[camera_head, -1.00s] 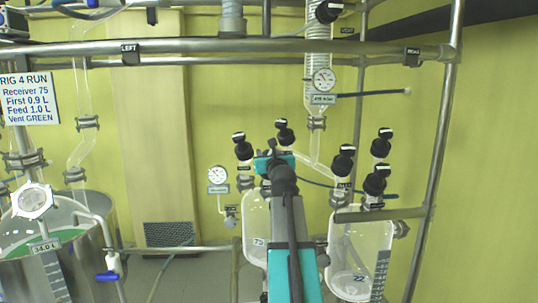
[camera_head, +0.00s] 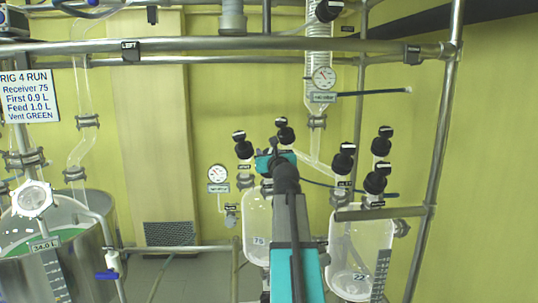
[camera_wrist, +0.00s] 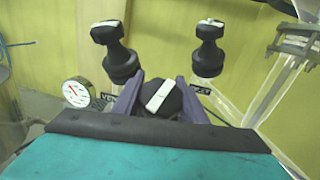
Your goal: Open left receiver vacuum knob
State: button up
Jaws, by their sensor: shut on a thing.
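The left receiver (camera_head: 257,225) is a clear glass vessel marked 75, partly behind my arm. My gripper (camera_head: 275,162) is at its top, among its black knobs. In the wrist view my gripper (camera_wrist: 158,100) has its two purple fingers on either side of a black knob (camera_wrist: 172,103) with a white bar, shut on it. The bar lies diagonally, lower left to upper right. That knob's own label is hidden. Two other black knobs stand beyond, a left one (camera_wrist: 112,50) labelled apparently VENT and a right one (camera_wrist: 208,48); their white bars lie nearly level.
The right receiver (camera_head: 352,255) with several black knobs stands close to the right of my arm. A metal rail (camera_head: 380,213) crosses its top. A round gauge (camera_head: 217,174) is on the left, also in the wrist view (camera_wrist: 77,92). A steel reactor (camera_head: 75,270) stands far left.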

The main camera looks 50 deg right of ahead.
jog(key=shift+a+f+n+t+y+b, duration=0.1)
jog(key=shift+f+n+t+y+b, duration=0.1)
jog(key=shift+n+y+b, duration=0.4)
jog(key=shift+f+n+t+y+b, duration=0.2)
jog(key=shift+n+y+b, duration=0.15)
jog(key=shift+b, duration=0.3)
